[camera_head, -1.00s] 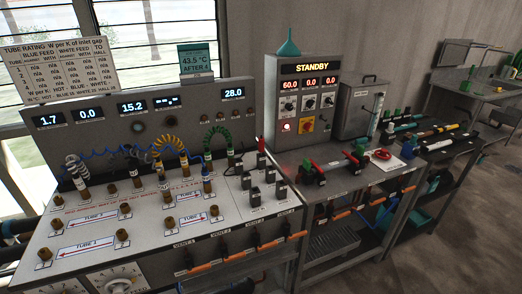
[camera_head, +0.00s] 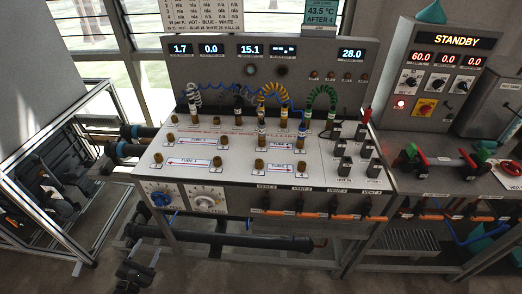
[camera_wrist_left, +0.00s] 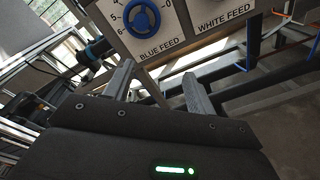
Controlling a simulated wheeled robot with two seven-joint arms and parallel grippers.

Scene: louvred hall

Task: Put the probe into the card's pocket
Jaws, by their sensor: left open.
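Several upright probes with coiled leads stand on the white bench top, among them one under the white coil (camera_head: 193,112), one near the yellow coil (camera_head: 284,117) and one near the green coil (camera_head: 331,119). I cannot tell which one the task means. A teal card (camera_head: 320,12) reading 43.5 °C AFTER 4 stands above the back panel, cut by the top edge; no pocket can be made out. My left gripper (camera_head: 142,260) is low at the front left, below the bench's front face. In the left wrist view its jaws (camera_wrist_left: 158,88) are apart and empty. My right gripper is not seen.
The bench (camera_head: 220,178) carries brass fittings and a front row of orange-handled valves. A blue dial (camera_head: 160,198) is on its front left. A dark pipe (camera_head: 230,240) runs below. A metal frame (camera_head: 60,220) stands at left. The STANDBY box (camera_head: 440,75) stands at right.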

